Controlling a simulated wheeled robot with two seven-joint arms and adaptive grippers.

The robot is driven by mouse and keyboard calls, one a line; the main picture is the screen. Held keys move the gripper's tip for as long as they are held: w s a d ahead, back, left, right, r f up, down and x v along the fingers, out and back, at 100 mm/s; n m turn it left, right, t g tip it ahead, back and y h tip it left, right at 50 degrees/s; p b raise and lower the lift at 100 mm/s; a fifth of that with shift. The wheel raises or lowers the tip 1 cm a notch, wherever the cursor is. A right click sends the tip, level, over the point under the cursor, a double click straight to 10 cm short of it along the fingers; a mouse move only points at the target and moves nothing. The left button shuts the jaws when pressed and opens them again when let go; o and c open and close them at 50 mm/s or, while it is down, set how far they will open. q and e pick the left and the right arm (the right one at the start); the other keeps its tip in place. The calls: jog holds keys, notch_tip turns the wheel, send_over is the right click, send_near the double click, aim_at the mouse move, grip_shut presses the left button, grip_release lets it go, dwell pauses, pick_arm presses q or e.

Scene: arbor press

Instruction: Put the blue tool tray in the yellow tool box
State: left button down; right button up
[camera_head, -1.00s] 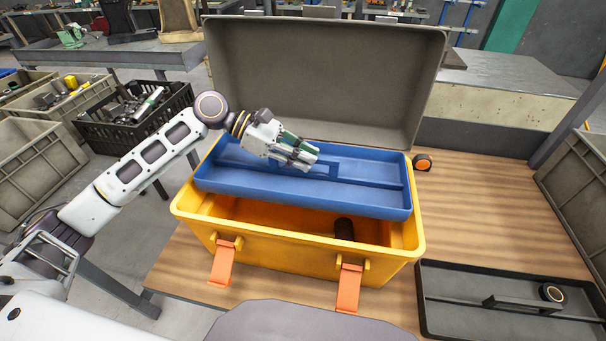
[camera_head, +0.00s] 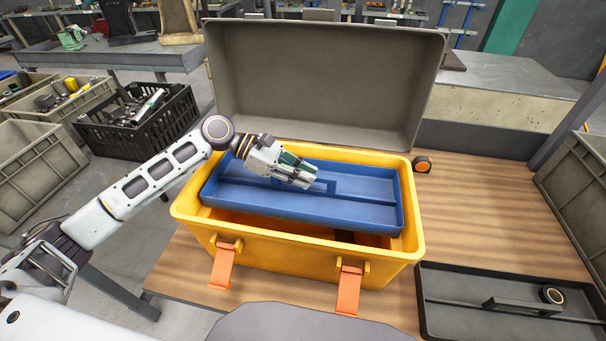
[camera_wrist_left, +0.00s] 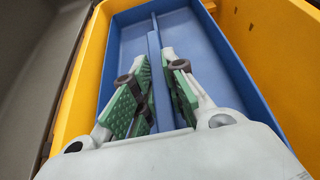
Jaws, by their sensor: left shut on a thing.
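The blue tool tray (camera_head: 350,208) is inside the opening of the yellow tool box (camera_head: 295,254), below the rim toward the back, with a gap along the front. My left gripper (camera_head: 312,181) is shut on the tray's central handle. The left wrist view shows its green-padded fingers (camera_wrist_left: 158,92) on either side of the blue divider, with the tray (camera_wrist_left: 200,45) between the yellow walls (camera_wrist_left: 262,40). Whether the tray rests on anything is hidden. My right gripper is not in view.
The box's grey lid (camera_head: 320,80) stands open behind it. A black tray (camera_head: 470,325) with a tape roll (camera_head: 551,293) lies at the right. An orange-black tape measure (camera_head: 422,164) sits beside the box.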

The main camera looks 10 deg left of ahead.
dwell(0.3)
pick_arm(q)
jog(key=c, duration=1.5)
grip_release()
jog(key=shift+f, duration=0.1)
jog(key=shift+o, duration=0.2)
jog(key=b+v, duration=0.1)
jog(key=v, duration=1.1)
